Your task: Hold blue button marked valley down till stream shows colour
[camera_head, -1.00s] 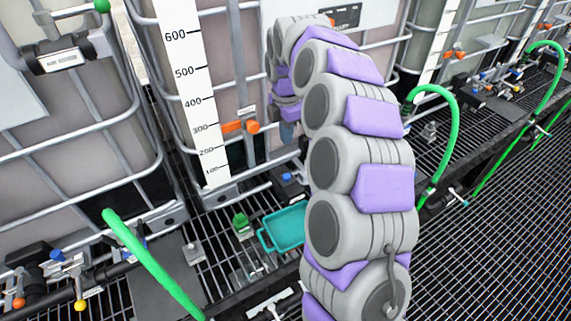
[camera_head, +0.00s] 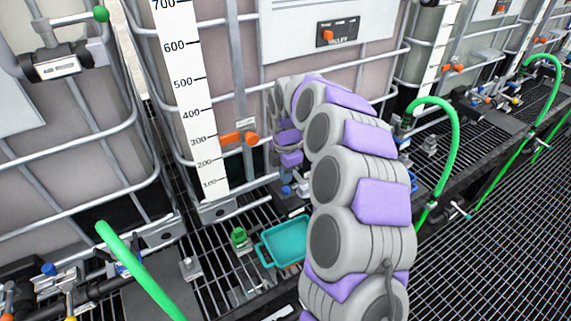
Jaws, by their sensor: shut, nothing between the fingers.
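A small blue button (camera_head: 286,190) sits low at the front of the middle tank, above the grating. No lettering on it is legible. A dark panel (camera_head: 338,33) on the tank above reads VALLEY and has an orange marker. My arm curves over from the right, and my gripper (camera_head: 287,174) points down just above the blue button. The gripper looks small and shut, with nothing seen in it. I cannot tell whether it touches the button. No stream can be made out. A teal tray (camera_head: 266,254) lies on the grating below, its right part behind my arm.
A white scale strip (camera_head: 186,95) and an orange valve handle (camera_head: 239,138) are on the tank front, left of my gripper. Tank cage bars (camera_head: 330,67) run close behind the arm. A green hose (camera_head: 456,130) loops to the right; another green hose (camera_head: 135,265) is lower left.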

